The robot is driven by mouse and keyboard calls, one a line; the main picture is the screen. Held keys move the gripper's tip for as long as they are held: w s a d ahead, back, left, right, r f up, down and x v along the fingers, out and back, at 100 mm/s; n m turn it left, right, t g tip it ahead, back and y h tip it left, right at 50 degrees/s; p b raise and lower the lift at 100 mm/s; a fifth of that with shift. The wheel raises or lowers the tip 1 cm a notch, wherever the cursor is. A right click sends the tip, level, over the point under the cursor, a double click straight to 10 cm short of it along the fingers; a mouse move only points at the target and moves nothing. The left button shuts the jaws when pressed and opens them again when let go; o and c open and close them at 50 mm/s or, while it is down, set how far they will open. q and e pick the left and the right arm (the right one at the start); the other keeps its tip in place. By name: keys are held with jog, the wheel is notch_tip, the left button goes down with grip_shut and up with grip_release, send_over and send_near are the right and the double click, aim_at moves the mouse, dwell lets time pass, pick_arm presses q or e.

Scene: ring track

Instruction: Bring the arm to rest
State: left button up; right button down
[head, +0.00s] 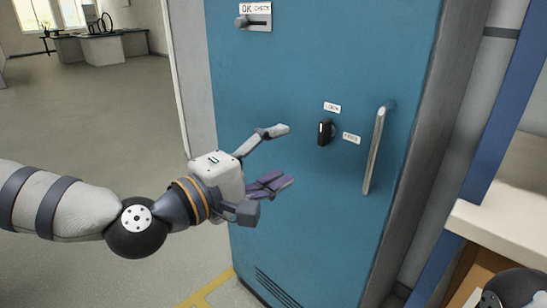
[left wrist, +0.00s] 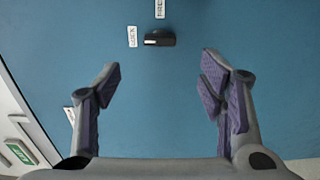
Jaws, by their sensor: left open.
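My left gripper (head: 279,157) is open and empty in front of the blue cabinet door (head: 300,60). In the left wrist view its fingers (left wrist: 160,76) are spread wide with only blue door surface between them. A black turn knob (head: 325,133) is on the door, to the right of the fingertips in the head view and apart from them. In the left wrist view the knob (left wrist: 160,38) lies beyond the fingertips, its long side in line with the LOCK label (left wrist: 132,36). My right gripper does not show.
A grey bar handle (head: 375,150) stands right of the knob. A slider (head: 254,22) with an OK CHECK label is at the door's top. A pale counter (head: 510,236) is at the right. Open grey floor (head: 90,120) lies to the left.

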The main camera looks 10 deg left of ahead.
pick_arm(q)
jog(key=shift+s+a, duration=0.2)
jog(key=shift+s, duration=0.15)
